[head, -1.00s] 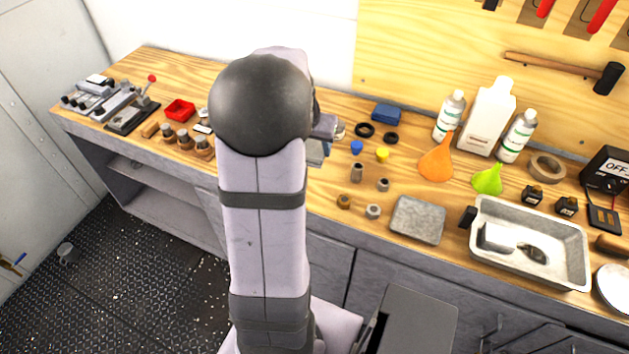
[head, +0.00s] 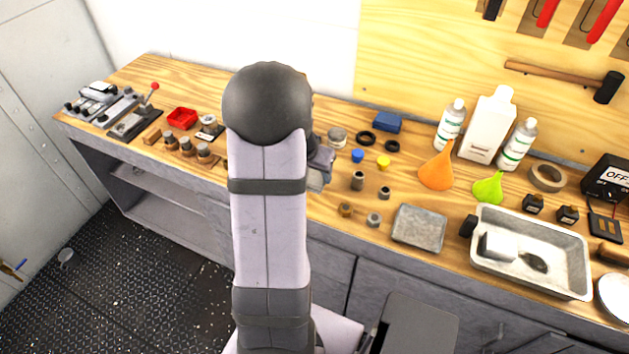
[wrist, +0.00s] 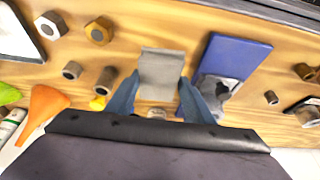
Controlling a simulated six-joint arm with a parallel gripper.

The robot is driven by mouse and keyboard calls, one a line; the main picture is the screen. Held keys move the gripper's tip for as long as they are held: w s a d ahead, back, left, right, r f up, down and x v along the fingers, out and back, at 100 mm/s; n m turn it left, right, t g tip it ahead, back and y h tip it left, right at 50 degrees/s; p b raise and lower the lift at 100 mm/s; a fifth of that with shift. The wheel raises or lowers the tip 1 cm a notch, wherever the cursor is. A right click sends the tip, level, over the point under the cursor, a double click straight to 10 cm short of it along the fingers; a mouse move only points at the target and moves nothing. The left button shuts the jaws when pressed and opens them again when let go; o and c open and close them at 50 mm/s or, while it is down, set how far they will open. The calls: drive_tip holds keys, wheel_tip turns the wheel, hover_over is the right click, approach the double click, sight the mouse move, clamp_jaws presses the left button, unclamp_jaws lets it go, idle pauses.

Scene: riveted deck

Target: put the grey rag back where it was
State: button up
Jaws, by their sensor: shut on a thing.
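The grey rag (wrist: 160,72) shows in the wrist view as a small folded grey piece between the two blue fingers of my gripper (wrist: 160,86). The gripper is shut on it, one finger at each side. Wooden bench top shows around the rag; I cannot tell whether the rag touches it. In the head view my arm hides most of the gripper; a pale grey piece, likely the rag (head: 316,181), shows just right of the arm, near the bench's front edge.
A blue flat item (wrist: 238,57) with a grey part on it lies right of the rag in the wrist view. Nuts (wrist: 98,31), bushings (wrist: 106,78) and a yellow cap (wrist: 97,103) stand left. The orange funnel (head: 437,168) and metal tray (head: 580,255) are farther right in the head view.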

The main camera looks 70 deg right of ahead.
sight(315, 182)
drive_tip(key=shift+f, duration=1.9)
drive_tip(key=shift+f+b, duration=0.15)
drive_tip(key=shift+b, duration=0.25)
drive_tip(key=o, duration=1)
